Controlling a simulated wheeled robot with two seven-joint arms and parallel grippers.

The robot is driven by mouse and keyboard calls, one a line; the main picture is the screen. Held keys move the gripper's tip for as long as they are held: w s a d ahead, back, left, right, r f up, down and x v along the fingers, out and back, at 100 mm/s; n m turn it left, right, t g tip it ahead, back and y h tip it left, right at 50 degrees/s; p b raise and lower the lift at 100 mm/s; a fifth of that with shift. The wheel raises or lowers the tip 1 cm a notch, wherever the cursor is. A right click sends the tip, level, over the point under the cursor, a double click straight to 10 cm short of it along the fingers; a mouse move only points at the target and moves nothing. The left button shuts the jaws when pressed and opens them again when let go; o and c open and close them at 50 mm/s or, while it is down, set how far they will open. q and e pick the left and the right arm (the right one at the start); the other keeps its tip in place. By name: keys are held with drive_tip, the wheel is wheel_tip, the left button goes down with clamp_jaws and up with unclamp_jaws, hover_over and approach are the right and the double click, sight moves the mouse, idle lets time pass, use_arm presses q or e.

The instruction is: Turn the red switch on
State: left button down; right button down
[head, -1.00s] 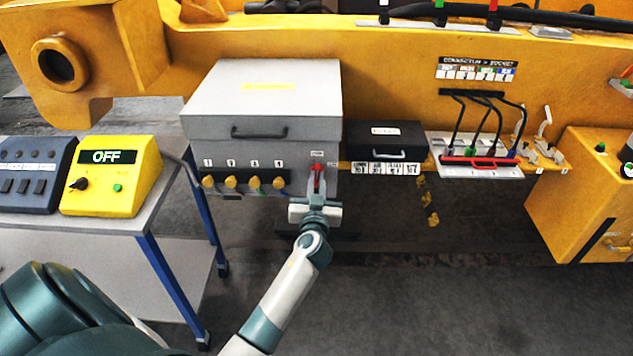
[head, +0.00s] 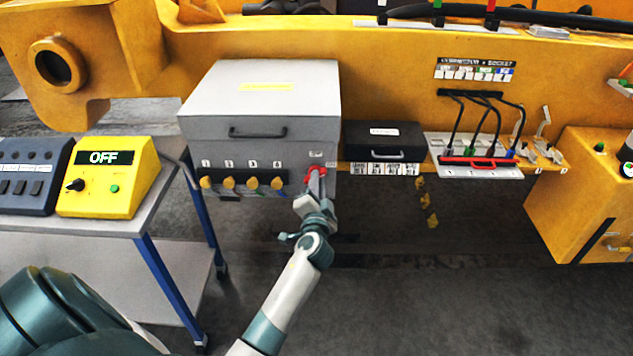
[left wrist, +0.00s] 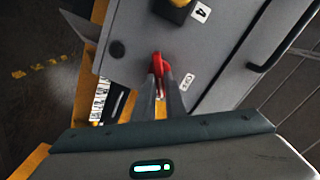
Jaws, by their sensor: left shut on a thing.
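The red switch (head: 316,171) is on the front of the grey box (head: 210,150), at its lower right, beside a row of yellow knobs. My left gripper (head: 314,184) reaches up to it from below and is shut on its handle. In the left wrist view the red handle (left wrist: 158,66) sits between the two fingers (left wrist: 160,88), and the view is rolled relative to the box. The fingers hide part of the handle. My right gripper is in neither view.
A yellow control box (head: 118,190) reading OFF stands on a table (head: 150,215) at the left. A black case (head: 383,140) and a cable panel (head: 475,168) are to the right of the grey box. Floor below is clear.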

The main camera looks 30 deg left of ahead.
use_arm(q)
drive_tip(key=shift+d+f+m+p, duration=0.1)
drive_tip(key=shift+m+p, duration=0.1)
drive_tip(key=shift+m, duration=0.95)
drive_tip(key=shift+a+f+m+p, duration=0.1)
drive_tip(key=shift+m+p, duration=0.1)
drive_tip(key=shift+m, duration=1)
drive_tip(key=shift+d+f+m+p, duration=0.1)
drive_tip(key=shift+m+p, duration=0.1)
drive_tip(key=shift+m, duration=0.95)
drive_tip(key=c, duration=1.8)
unclamp_jaws()
drive_tip(key=b+v, duration=0.4)
drive_tip(key=v, duration=1.3)
drive_tip(key=shift+s+b, duration=0.2)
drive_tip(key=shift+b, duration=0.15)
